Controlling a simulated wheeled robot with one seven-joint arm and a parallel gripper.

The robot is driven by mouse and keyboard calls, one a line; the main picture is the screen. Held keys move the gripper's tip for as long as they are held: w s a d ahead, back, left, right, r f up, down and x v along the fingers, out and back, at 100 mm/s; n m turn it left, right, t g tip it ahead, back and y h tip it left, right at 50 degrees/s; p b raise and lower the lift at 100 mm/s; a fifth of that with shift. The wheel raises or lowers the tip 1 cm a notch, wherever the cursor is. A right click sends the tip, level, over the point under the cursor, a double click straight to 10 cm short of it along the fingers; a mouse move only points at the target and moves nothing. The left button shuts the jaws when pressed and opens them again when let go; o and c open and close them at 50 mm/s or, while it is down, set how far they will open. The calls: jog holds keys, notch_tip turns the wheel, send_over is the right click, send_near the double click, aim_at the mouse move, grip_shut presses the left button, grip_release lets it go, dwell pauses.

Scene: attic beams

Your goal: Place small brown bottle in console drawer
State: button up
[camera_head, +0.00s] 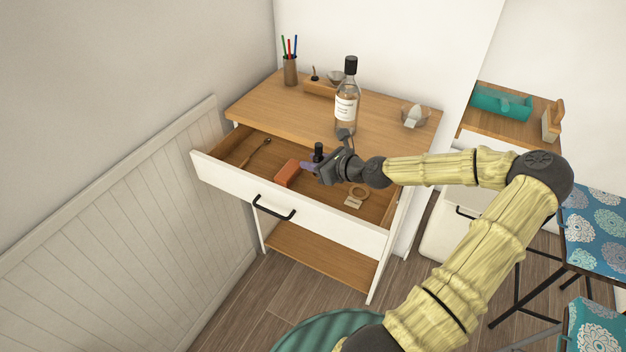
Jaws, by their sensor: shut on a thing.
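The console drawer (290,207) is pulled open, its white front with a black handle facing me. My gripper (319,163) is over the middle of the open drawer, shut on the small brown bottle (318,150). The bottle looks upright; its dark top shows above the fingers and its lower part is hidden. I cannot tell whether its base touches the drawer floor.
An orange-red block (288,173) lies just left of my gripper, with a wooden spoon (255,153) farther left. A tan ring-shaped item (357,196) lies right. A tall clear bottle (347,104) stands on the console top (265,106) behind.

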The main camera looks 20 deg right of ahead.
aim_at(314, 187)
jog(key=shift+f, duration=1.25)
jog(key=shift+f, duration=0.1)
jog(key=shift+f+b, duration=0.3)
jog(key=shift+f, duration=1.55)
jog(key=shift+f, duration=0.1)
jog(key=o, duration=1)
jog(key=shift+s+d+r, duration=0.2)
jog(key=v, duration=1.1)
jog(key=shift+s+d+p, duration=0.1)
jog(key=shift+s+p, duration=0.1)
jog(key=shift+p, duration=0.2)
